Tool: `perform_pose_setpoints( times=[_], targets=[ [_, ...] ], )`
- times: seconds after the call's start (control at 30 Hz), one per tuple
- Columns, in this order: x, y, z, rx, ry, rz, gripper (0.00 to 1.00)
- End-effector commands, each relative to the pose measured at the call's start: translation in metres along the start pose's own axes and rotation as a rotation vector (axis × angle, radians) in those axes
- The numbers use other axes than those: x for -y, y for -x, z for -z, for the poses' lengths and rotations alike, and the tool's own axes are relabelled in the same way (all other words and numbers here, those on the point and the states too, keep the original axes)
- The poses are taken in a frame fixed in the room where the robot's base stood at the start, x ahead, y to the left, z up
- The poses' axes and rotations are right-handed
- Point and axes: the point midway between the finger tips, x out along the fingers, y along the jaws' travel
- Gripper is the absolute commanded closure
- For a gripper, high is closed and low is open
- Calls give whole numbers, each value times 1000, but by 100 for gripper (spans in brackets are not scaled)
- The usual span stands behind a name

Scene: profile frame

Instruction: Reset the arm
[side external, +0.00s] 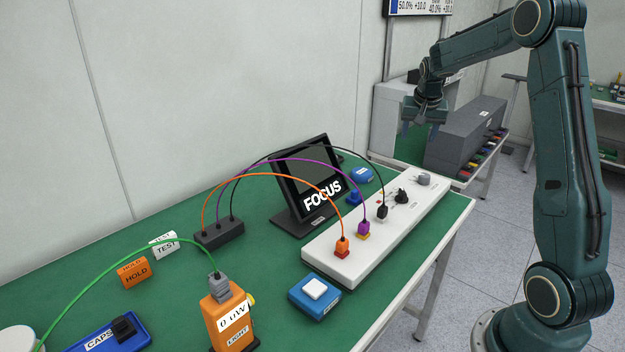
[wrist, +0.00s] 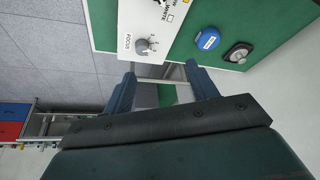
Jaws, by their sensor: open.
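My gripper (side external: 427,112) hangs high at the upper right in the side external view, beyond the far end of the green table, apart from everything on it. In the wrist view my gripper (wrist: 160,83) shows two dark blue fingers set wide apart with nothing between them. My arm rises on the right side of the side external view and bends over at the top.
The green table (side external: 273,257) carries a white panel (side external: 330,268) with plugged cables, a black FOCUS screen (side external: 310,175), an orange box (side external: 230,318), and blue buttons (side external: 315,298). A grey cabinet (side external: 465,130) stands behind. The wrist view shows a grey knob (wrist: 144,46).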

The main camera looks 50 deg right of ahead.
Motion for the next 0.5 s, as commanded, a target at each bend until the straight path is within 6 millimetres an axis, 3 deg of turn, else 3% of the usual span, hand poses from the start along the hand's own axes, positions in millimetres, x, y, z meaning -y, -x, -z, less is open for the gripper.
perform_pose_setpoints(
  times=[0.03, 0.2, 0.5],
  targets=[
    [10, 17, -9, -6, 32, 18, 42],
    [31, 63, -44, -11, 136, 68, 42],
    [52, 134, -113, -21, 322, 156, 42]
  ],
)
